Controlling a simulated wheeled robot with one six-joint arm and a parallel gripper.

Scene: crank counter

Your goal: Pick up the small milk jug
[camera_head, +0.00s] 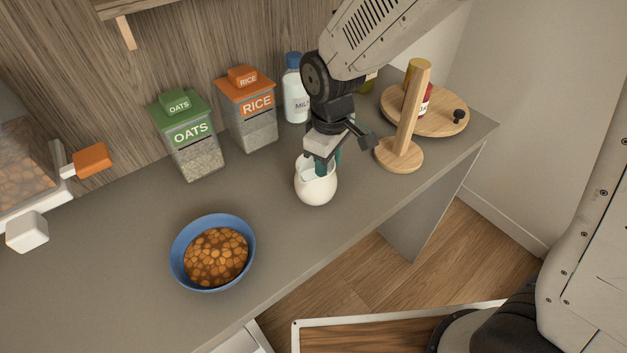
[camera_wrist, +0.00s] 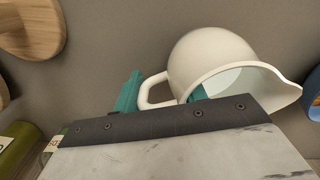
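The small white milk jug (camera_head: 316,188) stands upright on the counter near its front edge. My gripper (camera_head: 329,166) points down at the jug's top from above. In the wrist view, the jug (camera_wrist: 208,58) shows its rim, spout and the looped handle at its left. My gripper (camera_wrist: 164,92) has its teal fingers apart. One finger is left of the handle with a small gap, and the other shows at the jug's mouth, seemingly inside the rim. The handle and near wall lie between them. The fingertips are partly hidden, and no firm grip shows.
A blue bowl of orange-brown food (camera_head: 178,255) stands front left. The oats container (camera_head: 199,160), rice container (camera_head: 253,133) and milk bottle (camera_head: 294,103) line the back. A wooden stand with a post (camera_head: 410,125) is close right, before a round wooden tray (camera_head: 443,124).

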